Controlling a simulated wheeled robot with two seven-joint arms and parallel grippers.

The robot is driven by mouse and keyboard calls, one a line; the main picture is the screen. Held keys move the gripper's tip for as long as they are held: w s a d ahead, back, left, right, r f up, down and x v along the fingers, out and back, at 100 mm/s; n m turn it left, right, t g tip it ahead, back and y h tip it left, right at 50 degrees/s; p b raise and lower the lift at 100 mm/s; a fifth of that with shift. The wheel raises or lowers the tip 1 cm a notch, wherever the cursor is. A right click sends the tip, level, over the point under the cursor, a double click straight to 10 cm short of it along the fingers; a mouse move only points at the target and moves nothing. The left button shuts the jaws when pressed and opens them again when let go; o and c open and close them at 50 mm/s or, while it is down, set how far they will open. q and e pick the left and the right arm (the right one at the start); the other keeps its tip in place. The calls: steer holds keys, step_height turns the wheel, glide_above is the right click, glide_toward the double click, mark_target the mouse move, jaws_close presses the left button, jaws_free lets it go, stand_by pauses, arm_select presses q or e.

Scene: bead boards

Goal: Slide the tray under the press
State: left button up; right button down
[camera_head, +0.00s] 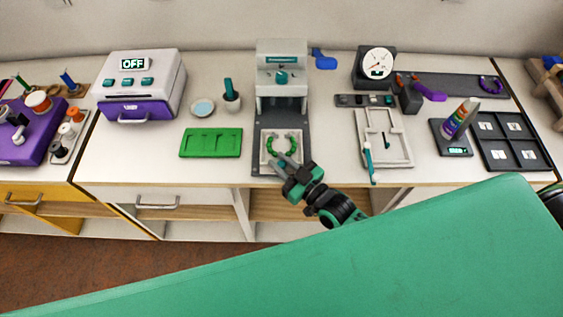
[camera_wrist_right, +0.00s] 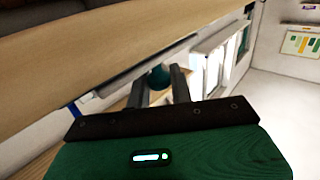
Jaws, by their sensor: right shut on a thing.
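The press (camera_head: 281,78) is a white and grey frame with a teal knob, at the back centre of the counter in the head view. The tray (camera_head: 264,150) is a small pale square holding a green bead ring (camera_head: 281,144). It lies on the press's dark base plate (camera_head: 263,125), in front of the frame. My right gripper (camera_head: 281,166) is shut at the tray's front edge and hides part of it. In the right wrist view, a teal piece (camera_wrist_right: 158,77) shows between the fingers (camera_wrist_right: 157,88). My left gripper is not in view.
A green tray (camera_head: 210,143) lies left of the press; a pale frame (camera_head: 385,138) with a teal-handled tool lies right. The counter's front edge runs below my gripper.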

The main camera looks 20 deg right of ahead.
mark_target(282, 148)
steer(key=shift+w+d, duration=0.3)
steer(key=shift+w, duration=0.65)
steer(key=shift+w+d, duration=0.25)
steer(key=shift+w, duration=0.7)
steer(key=c, duration=1.3)
jaws_free()
steer(key=shift+s, duration=0.1)
